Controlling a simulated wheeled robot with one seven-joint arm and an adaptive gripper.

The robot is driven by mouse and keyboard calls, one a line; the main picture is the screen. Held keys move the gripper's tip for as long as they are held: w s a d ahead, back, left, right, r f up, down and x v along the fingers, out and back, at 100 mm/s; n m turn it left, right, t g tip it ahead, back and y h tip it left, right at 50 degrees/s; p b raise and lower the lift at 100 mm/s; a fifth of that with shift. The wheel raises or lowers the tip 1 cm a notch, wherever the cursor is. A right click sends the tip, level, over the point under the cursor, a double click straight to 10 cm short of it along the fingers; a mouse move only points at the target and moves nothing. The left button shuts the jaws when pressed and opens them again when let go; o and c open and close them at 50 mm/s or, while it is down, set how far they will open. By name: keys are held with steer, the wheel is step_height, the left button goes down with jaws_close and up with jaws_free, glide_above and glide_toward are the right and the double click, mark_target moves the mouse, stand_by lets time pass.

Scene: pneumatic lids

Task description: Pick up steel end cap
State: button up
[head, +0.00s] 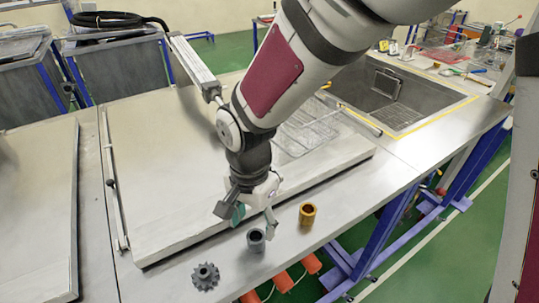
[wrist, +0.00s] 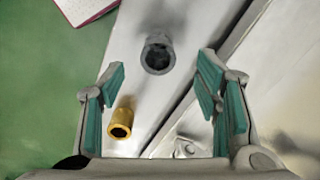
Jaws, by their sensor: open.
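The steel end cap appears to be the grey hollow cylinder (head: 256,240) standing upright on the steel bench top near its front edge. In the wrist view the grey cylinder (wrist: 158,47) lies ahead, between the lines of the two fingertips and beyond them. My gripper (head: 249,216) is open and empty, above the bench and just behind and above the cylinder in the head view. In the wrist view its green-padded fingers (wrist: 162,72) are spread wide and touch nothing.
A brass-coloured hollow cylinder (head: 307,214) stands to the right of the grey one; it shows near the left finger in the wrist view (wrist: 122,122). A dark toothed gear (head: 205,277) lies to the left. A raised lid panel (head: 170,190) is behind. An open sink (head: 400,100) is at the right.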

mark_target(256, 238)
steer(key=shift+d+f+p, duration=0.15)
steer(key=shift+f+p, duration=0.2)
steer(key=shift+f, duration=2.95)
steer(key=shift+c, duration=0.4)
jaws_close()
